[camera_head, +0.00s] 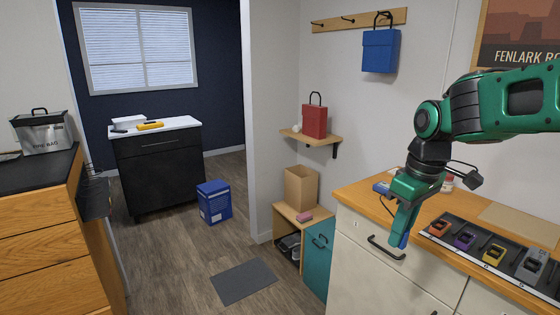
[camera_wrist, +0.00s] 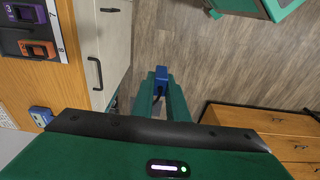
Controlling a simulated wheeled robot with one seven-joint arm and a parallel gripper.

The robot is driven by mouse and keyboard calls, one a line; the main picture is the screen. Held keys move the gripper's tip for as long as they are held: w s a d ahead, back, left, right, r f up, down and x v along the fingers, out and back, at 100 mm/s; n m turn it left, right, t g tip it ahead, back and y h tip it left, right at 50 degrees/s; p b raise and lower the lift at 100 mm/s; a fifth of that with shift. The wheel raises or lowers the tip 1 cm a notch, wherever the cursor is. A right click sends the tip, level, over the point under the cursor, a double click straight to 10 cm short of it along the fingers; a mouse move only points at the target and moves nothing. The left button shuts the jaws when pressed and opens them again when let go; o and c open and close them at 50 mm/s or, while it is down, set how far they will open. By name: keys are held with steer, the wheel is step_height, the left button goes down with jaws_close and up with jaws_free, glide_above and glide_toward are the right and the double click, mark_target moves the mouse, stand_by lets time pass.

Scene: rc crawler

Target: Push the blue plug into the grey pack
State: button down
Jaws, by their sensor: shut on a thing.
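My gripper (camera_head: 402,232) is shut on the blue plug (camera_head: 405,240), pointing down in front of the wooden counter's near edge. In the wrist view, the plug (camera_wrist: 162,76) shows between the two green fingertips of my gripper (camera_wrist: 160,84), with floor beyond it. The grey pack (camera_head: 531,265) stands in the black tray at the right of the counter, to the right of my gripper and apart from it. The grey pack is out of the wrist view.
The black tray (camera_head: 466,222) also holds orange (camera_head: 438,228), purple (camera_head: 464,241) and yellow (camera_head: 493,253) packs. A small blue-and-white device (camera_head: 382,188) lies on the counter's left end. The counter's drawer handle (camera_head: 385,248) juts out near my gripper. The floor in front is open.

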steer(key=shift+s+f, duration=0.2)
steer(key=shift+f, duration=0.05)
steer(key=w+d+f+m, duration=0.1)
steer(key=w+f+m, duration=0.2)
steer(key=f, duration=1.2)
steer(key=w+d+f+m, duration=0.2)
steer(key=w+f, duration=0.5)
steer(key=f, duration=0.8)
steer(key=shift+w+d+f+m+h, duration=0.15)
steer(key=shift+w+m+h, duration=0.25)
steer(key=shift+m, duration=0.5)
steer(key=shift+s, duration=0.1)
